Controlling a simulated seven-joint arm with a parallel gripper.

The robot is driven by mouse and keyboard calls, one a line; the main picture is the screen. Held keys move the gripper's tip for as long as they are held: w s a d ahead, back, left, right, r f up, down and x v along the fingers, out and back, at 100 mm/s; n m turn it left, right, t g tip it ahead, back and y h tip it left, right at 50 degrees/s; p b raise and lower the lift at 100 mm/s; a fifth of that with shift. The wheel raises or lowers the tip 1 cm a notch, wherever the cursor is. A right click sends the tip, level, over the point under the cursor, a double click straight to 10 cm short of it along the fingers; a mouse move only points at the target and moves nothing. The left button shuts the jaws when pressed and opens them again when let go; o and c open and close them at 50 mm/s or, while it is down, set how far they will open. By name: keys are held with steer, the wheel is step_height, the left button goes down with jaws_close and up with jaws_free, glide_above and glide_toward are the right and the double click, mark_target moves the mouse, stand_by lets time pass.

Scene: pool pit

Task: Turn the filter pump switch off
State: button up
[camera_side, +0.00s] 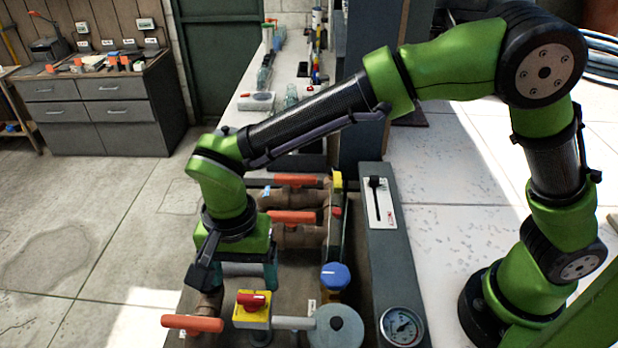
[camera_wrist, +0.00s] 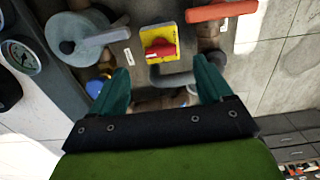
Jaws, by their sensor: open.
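The filter pump switch looks to be the red rotary knob on a yellow plate (camera_side: 252,309), low in the side view. In the wrist view the red knob (camera_wrist: 160,49) sits on its yellow plate at the top centre, ahead of my fingertips. My gripper (camera_wrist: 163,82) is open, with its two teal fingers apart and nothing between them. In the side view my gripper (camera_side: 243,275) hangs just behind and above the switch, apart from it as far as I can tell. Part of the pipework behind is hidden by my gripper.
An orange-handled valve (camera_side: 192,323) is left of the switch. A grey round housing (camera_side: 336,328) and a blue knob (camera_side: 335,276) are right of it. More orange valve handles (camera_side: 293,217) lie behind. A pressure gauge (camera_side: 401,327) is on the grey ledge at right.

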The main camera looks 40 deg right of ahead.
mark_target(250, 299)
step_height(250, 299, down, 7)
steer(key=shift+r, duration=0.1)
stand_by(0.3)
steer(key=c, duration=1)
steer(key=shift+c, duration=0.2)
